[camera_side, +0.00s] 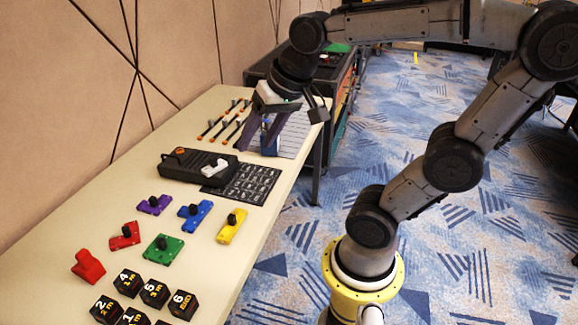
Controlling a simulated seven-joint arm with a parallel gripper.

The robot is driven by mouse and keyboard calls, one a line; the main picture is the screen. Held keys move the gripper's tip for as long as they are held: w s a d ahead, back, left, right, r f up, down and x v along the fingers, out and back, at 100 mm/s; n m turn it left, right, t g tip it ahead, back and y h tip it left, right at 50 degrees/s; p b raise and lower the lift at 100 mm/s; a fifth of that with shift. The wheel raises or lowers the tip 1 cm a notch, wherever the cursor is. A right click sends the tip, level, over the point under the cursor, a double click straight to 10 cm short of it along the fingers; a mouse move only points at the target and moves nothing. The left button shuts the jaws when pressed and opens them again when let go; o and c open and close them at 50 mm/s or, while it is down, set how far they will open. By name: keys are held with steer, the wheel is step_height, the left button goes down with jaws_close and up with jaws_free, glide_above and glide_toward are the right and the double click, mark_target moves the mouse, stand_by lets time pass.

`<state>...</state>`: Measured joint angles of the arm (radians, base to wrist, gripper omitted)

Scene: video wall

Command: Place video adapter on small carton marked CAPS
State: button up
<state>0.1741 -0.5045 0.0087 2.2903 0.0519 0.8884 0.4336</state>
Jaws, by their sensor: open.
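My gripper (262,146) points down at the far part of the table, near its right edge. Its jaws are open, with a small blue object (271,144) between or just behind the fingers. I cannot tell whether it touches them, or whether it is the video adapter. No carton with a readable CAPS mark shows; the gripper may hide part of that area. A small white piece (215,169) lies at the right end of a long black device (190,166), left of and nearer than my gripper.
The cream table (60,225) holds a black patterned sheet (247,184), a grey ribbed mat (297,130) and several orange-tipped rods (226,122). Knobbed coloured pieces, including a green one (163,249), a red piece (89,266) and several numbered black cubes (154,292) fill the near part.

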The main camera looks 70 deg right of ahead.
steer(key=s+a+f+n, duration=0.3)
steer(key=s+n, duration=0.4)
steer(key=shift+f, duration=0.15)
steer(key=shift+a, duration=0.1)
stand_by(1.3)
steer(key=shift+o, duration=0.5)
steer(key=shift+n, duration=0.3)
